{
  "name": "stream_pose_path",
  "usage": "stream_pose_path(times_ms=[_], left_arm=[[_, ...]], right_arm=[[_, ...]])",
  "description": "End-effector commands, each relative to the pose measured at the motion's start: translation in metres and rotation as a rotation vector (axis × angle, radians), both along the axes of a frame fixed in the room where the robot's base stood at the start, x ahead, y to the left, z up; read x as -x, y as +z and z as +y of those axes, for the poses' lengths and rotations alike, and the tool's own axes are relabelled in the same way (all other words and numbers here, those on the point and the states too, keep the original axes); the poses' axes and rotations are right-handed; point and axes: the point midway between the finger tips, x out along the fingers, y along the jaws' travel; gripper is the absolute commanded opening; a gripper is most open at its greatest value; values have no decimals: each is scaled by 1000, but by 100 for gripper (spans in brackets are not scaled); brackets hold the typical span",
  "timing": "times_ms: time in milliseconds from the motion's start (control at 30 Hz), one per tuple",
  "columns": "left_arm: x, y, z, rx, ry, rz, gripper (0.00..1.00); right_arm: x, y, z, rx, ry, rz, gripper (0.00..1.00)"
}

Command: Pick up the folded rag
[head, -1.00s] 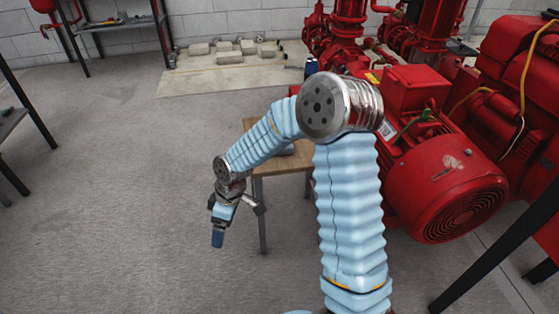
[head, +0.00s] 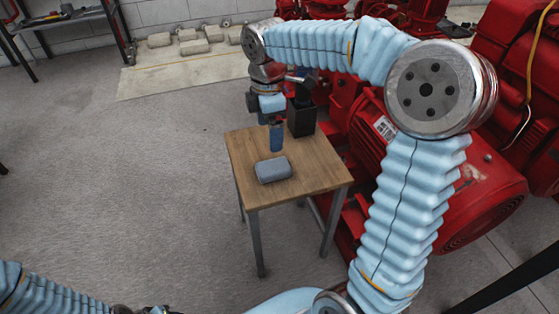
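The folded rag (head: 273,169) is a small grey-blue bundle lying on the small wooden table (head: 315,175), left of its middle. My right gripper (head: 276,149) points down just above the rag's far edge, its blue fingers seen nearly edge-on. I cannot tell whether its fingers are apart or touch the rag. My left arm shows only at the lower left, and its gripper is not in view.
A black open box (head: 302,118) stands at the table's back edge beside my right wrist. A red pump motor (head: 375,135) is close on the table's right. Grey blocks (head: 195,46) lie by the far wall. The floor left of the table is clear.

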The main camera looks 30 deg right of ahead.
Motion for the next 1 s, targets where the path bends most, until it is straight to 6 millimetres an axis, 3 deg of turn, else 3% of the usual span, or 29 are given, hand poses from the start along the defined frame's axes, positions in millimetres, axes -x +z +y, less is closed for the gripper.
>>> stream_pose_path(times_ms=[100, 300, 467, 733, 1000], left_arm=[[-1, -7, 2, -3, 4, 0, 43], [-1, -12, 4, -5, 7, -2, 43], [-2, -14, 5, -6, 8, -3, 43], [-2, -21, 7, -10, 12, -5, 43], [-3, -21, 7, -11, 13, -5, 43]], right_arm=[[1, -30, 0, 0, 0, 5, 94], [1, -65, 0, 0, 0, 3, 94], [2, -77, 0, -1, -1, 3, 94], [8, -117, -4, 0, -1, 3, 94], [8, -125, -4, -1, -1, 1, 94]])
